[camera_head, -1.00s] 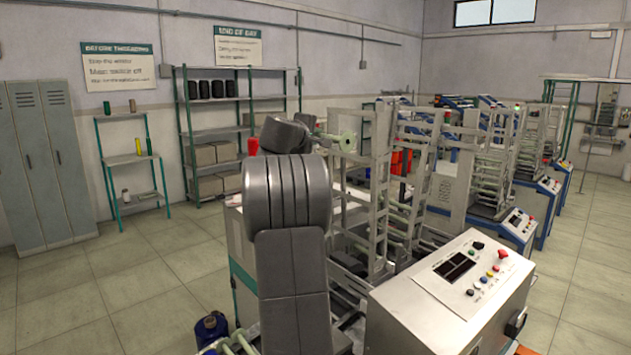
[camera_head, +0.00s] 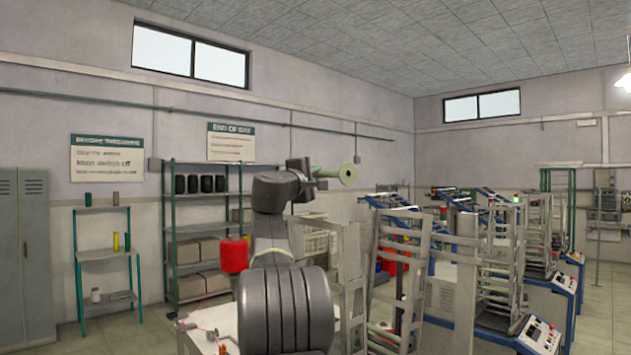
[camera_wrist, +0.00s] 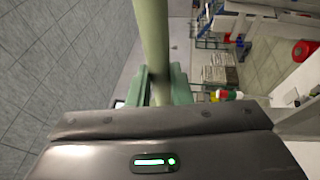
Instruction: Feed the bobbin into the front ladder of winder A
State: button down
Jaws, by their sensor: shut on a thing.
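My gripper (camera_head: 328,172) is shut on a pale green bobbin (camera_head: 348,173) in the head view. The bobbin is raised in the air, with its round flange facing right. In the wrist view the bobbin's shaft (camera_wrist: 153,35) stands between my green jaws (camera_wrist: 160,88); its far end is out of frame. Winder A's grey ladder frame (camera_head: 413,285) stands to the right of my arm and below the bobbin's height in the picture. The bobbin is apart from it. My arm hides part of the winder, and I cannot tell which ladder is the front one.
A green shelf rack (camera_head: 203,225) stands behind at the left. More winders (camera_head: 540,280) with ladder frames fill the right. Open air surrounds the raised bobbin.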

notch_tip(320, 180, down, 7)
jog(key=shift+d+b, duration=0.15)
jog(key=shift+b, duration=0.2)
dwell(0.4)
dwell(0.3)
notch_tip(320, 180, down, 6)
jog(key=b, duration=0.7)
jog(key=shift+w+d, duration=0.1)
jog(key=shift+w, duration=0.05)
jog(key=shift+r, duration=0.1)
notch_tip(320, 180, down, 6)
jog(key=b, duration=0.6)
jog(key=shift+d, duration=0.1)
notch_tip(320, 180, down, 6)
jog(key=b, duration=0.6)
jog(key=shift+w+d+b, duration=0.15)
jog(key=shift+b, duration=0.15)
